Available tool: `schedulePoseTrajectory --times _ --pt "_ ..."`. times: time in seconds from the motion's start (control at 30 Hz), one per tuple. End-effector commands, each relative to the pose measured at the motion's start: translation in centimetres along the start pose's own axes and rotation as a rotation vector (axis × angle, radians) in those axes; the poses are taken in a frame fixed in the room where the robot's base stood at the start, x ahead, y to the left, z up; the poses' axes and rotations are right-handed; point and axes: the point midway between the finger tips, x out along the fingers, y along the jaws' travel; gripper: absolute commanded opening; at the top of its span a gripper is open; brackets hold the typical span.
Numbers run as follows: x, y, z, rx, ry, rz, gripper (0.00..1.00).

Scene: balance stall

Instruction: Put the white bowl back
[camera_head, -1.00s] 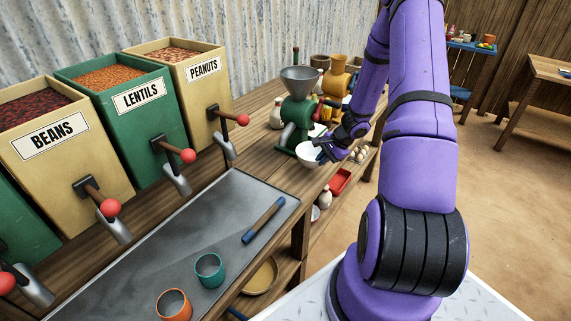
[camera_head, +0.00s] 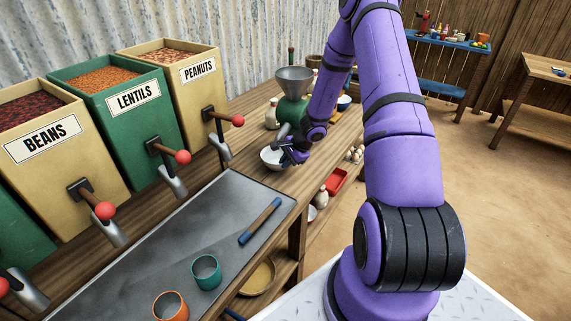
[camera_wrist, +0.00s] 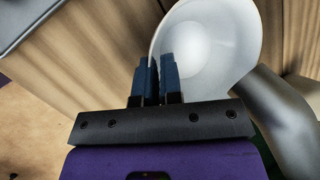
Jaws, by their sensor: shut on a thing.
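The white bowl (camera_head: 272,158) is over the wooden counter, in front of the green grinder (camera_head: 290,108) with its grey funnel. My gripper (camera_head: 290,154) is at the bowl's right side in the head view. In the wrist view, the blue fingertips of my gripper (camera_wrist: 160,72) are shut on the near rim of the white bowl (camera_wrist: 215,45). The bowl is empty inside as far as I see. I cannot tell whether its base touches the counter. The grinder's grey spout (camera_wrist: 285,110) is close by at the right in the wrist view.
The grey metal tray (camera_head: 225,205) on the counter holds a blue-ended rod (camera_head: 260,221), a teal cup (camera_head: 206,271) and an orange cup (camera_head: 170,306). Dispensers for beans, lentils and peanuts (camera_head: 182,85) line the back. A red tray (camera_head: 336,181) sits on the lower shelf.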

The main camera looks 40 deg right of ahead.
Motion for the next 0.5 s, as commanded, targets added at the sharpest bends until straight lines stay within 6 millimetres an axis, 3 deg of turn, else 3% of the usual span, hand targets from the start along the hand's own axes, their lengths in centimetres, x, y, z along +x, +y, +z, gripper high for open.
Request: schedulePoseTrajectory --times 0.43,0.5 --pt "0.86 0.32 -0.27 -0.002 -0.001 0.000 0.00" --pt "0.84 0.30 -0.26 -0.002 -0.001 -0.001 0.20"
